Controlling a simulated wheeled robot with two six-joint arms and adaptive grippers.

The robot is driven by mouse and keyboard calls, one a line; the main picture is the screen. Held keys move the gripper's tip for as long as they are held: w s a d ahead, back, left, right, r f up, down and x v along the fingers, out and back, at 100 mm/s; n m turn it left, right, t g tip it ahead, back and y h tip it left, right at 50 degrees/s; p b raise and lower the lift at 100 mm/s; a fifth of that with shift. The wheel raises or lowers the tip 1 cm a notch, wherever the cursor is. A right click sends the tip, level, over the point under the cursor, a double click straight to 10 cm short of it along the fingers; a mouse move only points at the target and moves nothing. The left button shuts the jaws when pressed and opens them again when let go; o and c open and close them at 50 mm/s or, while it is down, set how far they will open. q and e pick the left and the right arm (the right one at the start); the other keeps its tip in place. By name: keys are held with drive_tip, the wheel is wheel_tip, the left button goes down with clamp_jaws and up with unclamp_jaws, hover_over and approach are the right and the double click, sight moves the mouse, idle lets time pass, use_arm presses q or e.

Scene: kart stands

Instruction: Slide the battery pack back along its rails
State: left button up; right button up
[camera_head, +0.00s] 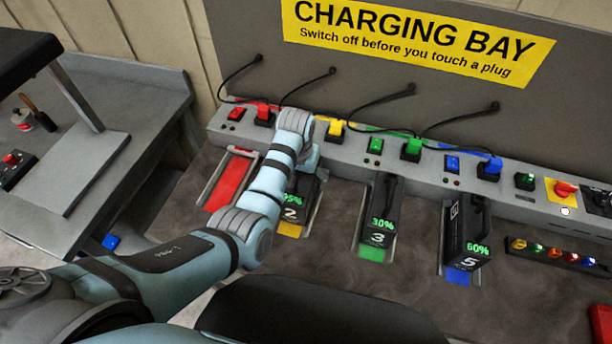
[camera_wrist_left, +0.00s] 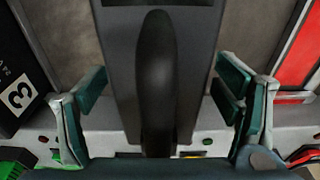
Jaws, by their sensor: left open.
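Battery pack 2 (camera_head: 297,208) is a dark box on the bay with yellow (camera_head: 290,230) showing at its front end; my left arm partly covers it and its percentage display. My left gripper (camera_wrist_left: 160,95) is over this pack, open, one finger on each side. In the left wrist view the pack's dark grey top (camera_wrist_left: 122,60) with a black handle (camera_wrist_left: 156,65) runs between the fingers, with gaps visible beside it. In the head view my left wrist hides the fingers. My right gripper is in neither view.
Pack 3 (camera_head: 378,225) and pack 5 (camera_head: 465,240) stand to the right. An empty red bay (camera_head: 230,182) is at left. Behind runs a grey switch panel (camera_head: 340,145) with coloured plugs and cables. A grey side bench (camera_head: 130,90) is far left. The front counter is mostly clear.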

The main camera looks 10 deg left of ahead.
sight(296, 193)
use_arm(q)
drive_tip(key=shift+c, duration=0.5)
drive_tip(key=shift+d, duration=0.1)
clamp_jaws()
drive_tip(key=shift+s, duration=2.3)
drive_tip(key=shift+o, duration=0.5)
unclamp_jaws()
drive_tip(key=shift+a, duration=0.2)
